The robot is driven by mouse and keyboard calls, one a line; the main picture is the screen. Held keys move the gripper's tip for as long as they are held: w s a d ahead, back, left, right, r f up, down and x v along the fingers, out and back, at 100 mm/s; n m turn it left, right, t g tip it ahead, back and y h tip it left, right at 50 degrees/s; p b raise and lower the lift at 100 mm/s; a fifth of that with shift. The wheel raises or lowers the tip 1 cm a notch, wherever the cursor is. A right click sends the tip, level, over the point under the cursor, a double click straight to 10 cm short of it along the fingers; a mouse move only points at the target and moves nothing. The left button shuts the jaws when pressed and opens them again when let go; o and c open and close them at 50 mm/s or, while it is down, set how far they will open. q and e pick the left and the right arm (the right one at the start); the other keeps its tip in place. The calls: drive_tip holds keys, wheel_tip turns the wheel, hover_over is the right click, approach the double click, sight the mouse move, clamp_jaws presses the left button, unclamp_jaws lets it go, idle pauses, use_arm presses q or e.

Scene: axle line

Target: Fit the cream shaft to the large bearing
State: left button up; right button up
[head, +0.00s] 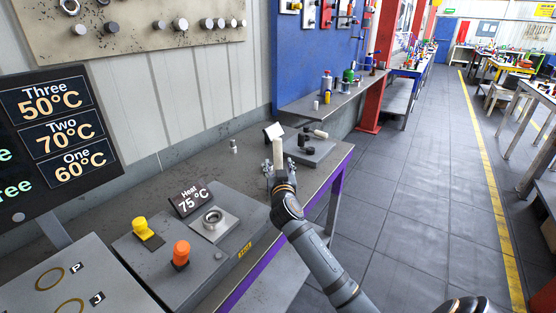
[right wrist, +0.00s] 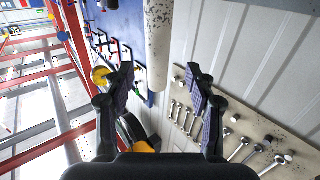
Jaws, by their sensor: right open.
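The cream shaft (head: 278,149) stands upright near the far right end of the workbench; its lower part is hidden behind my right gripper. My right gripper (head: 278,166) is open, with a finger on each side of the shaft. In the right wrist view, the shaft (right wrist: 158,45) hangs in from the top edge between the open fingers (right wrist: 160,85), with a visible gap on both sides. A metal ring that looks like the large bearing (head: 213,217) sits on the grey heater plate (head: 232,230), left of the gripper. My left gripper is out of view.
A plate (head: 325,153) with dark cylinders (head: 304,141) and a lying pin is just right of the shaft. A sign (head: 192,199) reads Heat 75°C. Yellow (head: 141,227) and orange (head: 181,251) knobs stand on the heater box. A small metal cylinder (head: 233,146) stands behind.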

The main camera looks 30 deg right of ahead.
sight(278, 159)
drive_tip(key=shift+w+d+f, duration=0.15)
drive_tip(key=shift+w+d, duration=0.1)
drive_tip(key=shift+w, duration=0.25)
drive_tip(key=p+x, duration=0.1)
drive_tip(key=x, duration=0.3)
drive_tip(key=shift+w+d+f, duration=0.1)
drive_tip(key=shift+d, duration=0.15)
drive_tip(key=shift+w+d+f, duration=0.15)
drive_tip(key=shift+w, duration=0.15)
drive_tip(key=shift+s, duration=0.15)
drive_tip(key=shift+c, duration=0.7)
clamp_jaws()
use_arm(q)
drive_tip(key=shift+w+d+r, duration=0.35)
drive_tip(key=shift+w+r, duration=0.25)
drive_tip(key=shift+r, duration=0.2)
